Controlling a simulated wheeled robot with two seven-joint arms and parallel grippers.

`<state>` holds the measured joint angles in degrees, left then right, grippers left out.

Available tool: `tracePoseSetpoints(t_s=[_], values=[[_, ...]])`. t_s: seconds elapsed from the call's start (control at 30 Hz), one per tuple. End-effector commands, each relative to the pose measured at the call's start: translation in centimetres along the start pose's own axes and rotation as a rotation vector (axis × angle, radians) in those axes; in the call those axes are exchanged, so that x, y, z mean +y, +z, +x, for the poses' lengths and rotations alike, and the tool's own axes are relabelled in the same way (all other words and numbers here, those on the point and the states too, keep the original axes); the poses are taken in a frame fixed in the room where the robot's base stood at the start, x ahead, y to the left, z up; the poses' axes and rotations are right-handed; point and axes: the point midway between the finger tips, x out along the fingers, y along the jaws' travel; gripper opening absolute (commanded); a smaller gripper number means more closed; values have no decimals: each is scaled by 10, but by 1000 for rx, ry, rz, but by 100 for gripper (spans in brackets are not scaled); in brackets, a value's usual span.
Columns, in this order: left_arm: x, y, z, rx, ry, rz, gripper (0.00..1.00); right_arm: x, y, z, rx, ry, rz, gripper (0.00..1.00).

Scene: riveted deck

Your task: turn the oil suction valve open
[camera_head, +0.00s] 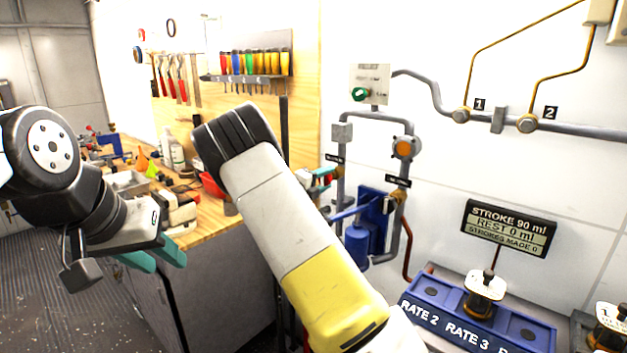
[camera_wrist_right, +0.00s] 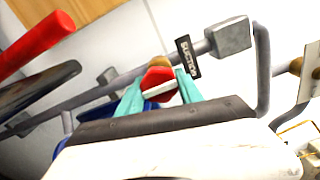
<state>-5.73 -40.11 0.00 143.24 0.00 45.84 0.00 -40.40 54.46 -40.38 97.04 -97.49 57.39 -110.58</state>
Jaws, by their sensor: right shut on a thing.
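The suction valve has a red handle (camera_wrist_right: 158,82) with a white edge, beside a black label reading SUCTION (camera_wrist_right: 188,57) in the right wrist view. My right gripper's two teal fingers stand on either side of this handle and are shut on it. In the head view my right gripper (camera_head: 320,180) reaches the left pipe of the wall loop, just below a small black label (camera_head: 334,158). My forearm hides part of the gripper there, and the handle is mostly covered.
A second labelled valve (camera_head: 399,195) sits on the right pipe, above a blue pump (camera_head: 365,230). A green knob (camera_head: 361,94) is on the wall box. The cluttered wooden workbench (camera_head: 205,226) stands left.

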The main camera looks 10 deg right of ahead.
Motion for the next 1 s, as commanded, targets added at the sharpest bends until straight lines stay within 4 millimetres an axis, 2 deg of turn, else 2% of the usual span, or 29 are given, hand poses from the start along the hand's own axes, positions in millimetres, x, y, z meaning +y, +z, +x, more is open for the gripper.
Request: tracePoseSetpoints(t_s=[0.37,0.4,0.5,0.83,1.0], values=[[0,0,0,0,0,0,36,-1,2,0,-5,-1,-5,2],[0,0,0,0,0,0,36,-1,2,0,-5,-1,-5,47],[0,0,0,0,0,0,36,0,2,0,-4,-1,-5,65],[0,0,0,0,0,0,36,0,1,-2,-2,0,-4,65],[0,0,0,0,0,0,36,0,2,-23,-4,1,-4,65]])
